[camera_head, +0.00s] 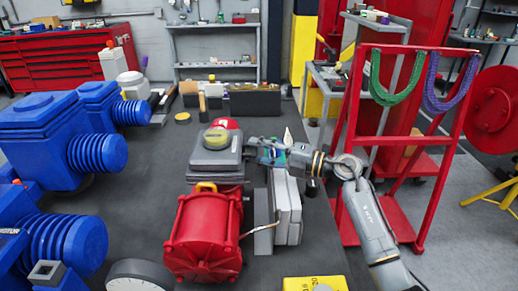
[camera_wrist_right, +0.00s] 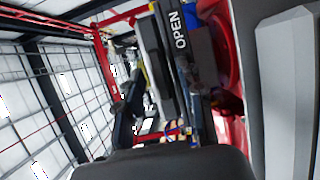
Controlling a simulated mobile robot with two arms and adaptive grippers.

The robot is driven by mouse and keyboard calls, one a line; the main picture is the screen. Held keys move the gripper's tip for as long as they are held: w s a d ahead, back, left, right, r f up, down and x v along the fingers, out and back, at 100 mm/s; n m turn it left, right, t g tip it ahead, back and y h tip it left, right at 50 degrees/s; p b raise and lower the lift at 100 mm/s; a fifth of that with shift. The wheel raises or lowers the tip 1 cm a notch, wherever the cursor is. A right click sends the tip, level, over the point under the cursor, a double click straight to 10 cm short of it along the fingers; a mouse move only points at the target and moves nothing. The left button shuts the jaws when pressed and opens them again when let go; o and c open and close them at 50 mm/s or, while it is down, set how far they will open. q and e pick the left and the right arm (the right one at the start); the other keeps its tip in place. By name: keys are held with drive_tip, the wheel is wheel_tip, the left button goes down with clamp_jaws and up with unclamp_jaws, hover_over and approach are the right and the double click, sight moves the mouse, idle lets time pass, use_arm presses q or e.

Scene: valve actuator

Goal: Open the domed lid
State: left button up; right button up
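A valve actuator stands on the dark bench in the head view. It has a red ribbed body (camera_head: 204,236) in front and a grey box-like housing (camera_head: 213,160) behind. A rounded grey top with a yellow patch (camera_head: 216,138) sits on the housing, and a red dome (camera_head: 226,123) shows just behind it. I cannot tell which piece is the domed lid or where its seam lies. My right gripper (camera_head: 262,151) is at the right side of the rounded top, seemingly close to it. Its fingertips are too small and dark to judge. A black "OPEN" label (camera_wrist_right: 178,30) shows in the right wrist view. My left gripper is out of view.
Grey upright plates (camera_head: 285,207) stand right of the actuator, below my right forearm. Large blue actuators (camera_head: 45,140) fill the bench's left side. A yellow box (camera_head: 314,284) and a round gauge (camera_head: 138,275) are at the near edge. A red rack (camera_head: 345,130) stands to the right.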

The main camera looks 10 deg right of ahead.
drive_tip(key=shift+w+a, duration=0.1)
drive_tip(key=shift+a, duration=0.05)
clamp_jaws()
drive_tip(key=shift+r, duration=0.1)
